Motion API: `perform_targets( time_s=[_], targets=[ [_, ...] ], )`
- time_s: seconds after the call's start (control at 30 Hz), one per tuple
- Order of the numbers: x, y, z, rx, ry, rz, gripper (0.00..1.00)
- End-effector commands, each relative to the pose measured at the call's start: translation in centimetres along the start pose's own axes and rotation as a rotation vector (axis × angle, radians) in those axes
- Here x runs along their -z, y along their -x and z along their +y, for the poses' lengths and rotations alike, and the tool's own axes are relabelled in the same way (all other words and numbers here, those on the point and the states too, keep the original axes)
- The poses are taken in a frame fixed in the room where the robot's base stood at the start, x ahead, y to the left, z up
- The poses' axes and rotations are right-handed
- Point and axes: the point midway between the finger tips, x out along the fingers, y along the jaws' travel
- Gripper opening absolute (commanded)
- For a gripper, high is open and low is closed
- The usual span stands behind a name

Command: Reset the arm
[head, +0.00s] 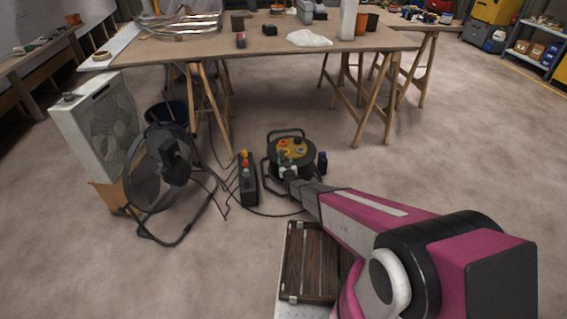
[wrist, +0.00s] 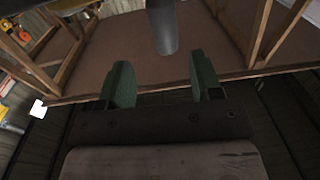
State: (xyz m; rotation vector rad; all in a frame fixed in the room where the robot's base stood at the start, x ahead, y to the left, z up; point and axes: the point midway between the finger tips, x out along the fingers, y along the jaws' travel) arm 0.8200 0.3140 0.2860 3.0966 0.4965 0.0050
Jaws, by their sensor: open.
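My arm is pink, grey and black and reaches from the lower right of the head view toward the middle. My gripper (head: 287,161) is at its far end, in front of the orange-and-black cable reel (head: 293,143) in the picture; whether it touches the reel cannot be told. In the wrist view my gripper (wrist: 162,86) shows two green fingers spread wide apart, with nothing held between them. A grey cylinder-like thing (wrist: 163,30) shows beyond the fingers; I cannot tell what it is.
A wooden trestle table (head: 270,45) stands behind the reel. A black floor fan (head: 165,165) and a white box fan (head: 105,120) stand at left. A power strip (head: 247,180) and loose cables lie on the floor beside the reel. The floor at right is clear.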

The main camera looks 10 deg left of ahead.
Motion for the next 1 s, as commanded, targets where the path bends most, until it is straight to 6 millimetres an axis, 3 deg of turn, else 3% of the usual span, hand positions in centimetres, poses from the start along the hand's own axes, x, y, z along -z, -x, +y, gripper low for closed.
perform_targets(
  time_s=[0.63, 0.83, 1.0],
  targets=[
    [0.6, 0.4, 0.6, -0.004, 0.000, -0.020, 0.59],
    [4.1, 2.2, 3.9, -0.031, -0.005, -0.176, 0.59],
    [8.1, 5.7, 8.0, -0.068, -0.019, -0.395, 0.59]
  ],
)
